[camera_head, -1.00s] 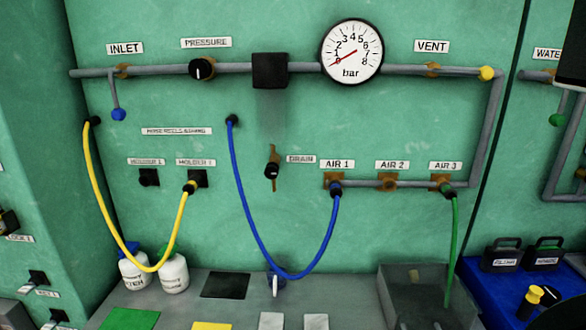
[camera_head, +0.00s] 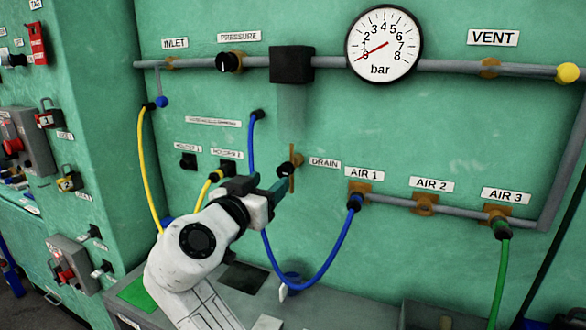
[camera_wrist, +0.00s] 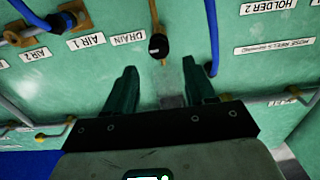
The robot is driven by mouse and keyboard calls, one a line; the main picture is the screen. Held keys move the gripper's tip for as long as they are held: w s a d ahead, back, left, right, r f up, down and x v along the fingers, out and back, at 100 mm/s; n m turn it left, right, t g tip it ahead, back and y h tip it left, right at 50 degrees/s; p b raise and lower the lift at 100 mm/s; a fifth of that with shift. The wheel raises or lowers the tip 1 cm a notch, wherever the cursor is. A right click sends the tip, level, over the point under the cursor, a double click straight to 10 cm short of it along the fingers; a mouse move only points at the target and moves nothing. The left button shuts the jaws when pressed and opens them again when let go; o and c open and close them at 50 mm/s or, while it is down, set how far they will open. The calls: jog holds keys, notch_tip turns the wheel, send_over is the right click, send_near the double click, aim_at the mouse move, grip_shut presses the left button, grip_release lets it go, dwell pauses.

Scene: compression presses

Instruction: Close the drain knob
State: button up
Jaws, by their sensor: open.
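The drain knob (camera_head: 286,168) is a small black knob on a brown vertical plate on the green wall, left of the DRAIN label (camera_head: 325,162). In the wrist view the drain knob (camera_wrist: 158,46) sits ahead of my fingers, near the top middle. My gripper (camera_head: 281,188) is just below and left of the knob in the head view. In the wrist view my gripper (camera_wrist: 162,78) has its two dark green fingers spread apart with nothing between them. The knob looks slightly beyond the fingertips; I cannot tell the exact gap.
A blue hose (camera_head: 322,272) hangs close to my gripper, and a yellow hose (camera_head: 150,180) is to its left. The AIR 1 fitting (camera_head: 359,191) is to the right. A pressure gauge (camera_head: 384,44) is above.

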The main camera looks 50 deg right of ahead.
aim_at(282, 172)
jog(key=p+x, duration=0.2)
jog(key=x, duration=0.7)
jog(key=shift+d+f, duration=0.1)
grip_shut()
